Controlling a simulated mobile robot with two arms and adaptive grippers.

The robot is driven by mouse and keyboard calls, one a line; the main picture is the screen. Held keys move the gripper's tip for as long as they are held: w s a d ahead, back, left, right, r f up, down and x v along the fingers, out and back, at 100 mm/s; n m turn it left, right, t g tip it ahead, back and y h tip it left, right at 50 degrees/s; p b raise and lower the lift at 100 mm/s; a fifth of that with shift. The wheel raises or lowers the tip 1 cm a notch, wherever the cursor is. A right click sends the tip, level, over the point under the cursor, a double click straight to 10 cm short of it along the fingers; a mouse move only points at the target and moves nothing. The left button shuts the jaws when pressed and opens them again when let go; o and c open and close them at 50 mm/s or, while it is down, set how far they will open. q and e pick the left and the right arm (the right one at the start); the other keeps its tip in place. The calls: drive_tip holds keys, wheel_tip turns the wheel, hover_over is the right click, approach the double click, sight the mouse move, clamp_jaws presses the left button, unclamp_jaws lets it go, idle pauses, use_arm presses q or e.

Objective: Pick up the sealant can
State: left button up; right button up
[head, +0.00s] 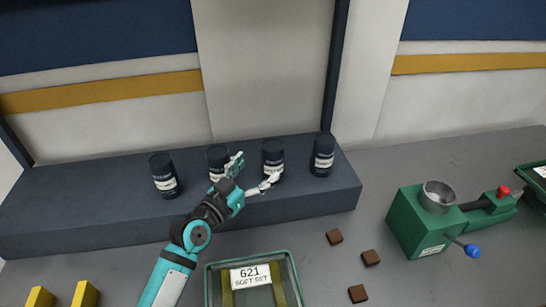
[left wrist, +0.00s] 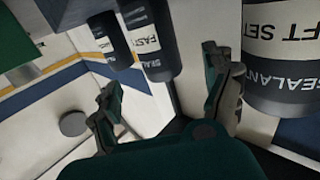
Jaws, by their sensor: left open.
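Several dark sealant cans with white label bands stand upright in a row on the dark raised shelf (head: 100,215): far left (head: 163,176), second (head: 216,158), third (head: 272,155) and far right (head: 322,154). My left gripper (head: 255,172) is open and empty in front of the second and third cans; its fingers overlap part of both. In the left wrist view the open fingers (left wrist: 164,95) have no can between them. A large can reading "SEALANT" and "FT SET" (left wrist: 285,70) is close at right, partly cut off. Two smaller-looking cans, one reading "FAST" (left wrist: 146,42), are at top.
A green tray labelled "G21 SOFT SET" (head: 208,287) sits on the grey bench below the shelf. Brown blocks (head: 371,257) lie to its right. A green machine with a metal bowl (head: 415,225) stands further right. Yellow blocks (head: 85,294) are at lower left.

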sight(266, 159)
use_arm(q)
drive_tip(key=shift+x, duration=1.15)
drive_tip(key=shift+w+d+r+p, duration=0.1)
drive_tip(key=shift+w+d+p, duration=0.15)
drive_tip(key=shift+w+p, duration=0.1)
drive_tip(key=shift+p+x, duration=0.65)
drive_tip(key=shift+x, duration=1.75)
drive_tip(key=shift+s, duration=0.1)
drive_tip(key=c, duration=1.5)
drive_tip(key=shift+c, duration=0.8)
drive_tip(key=shift+r, duration=0.1)
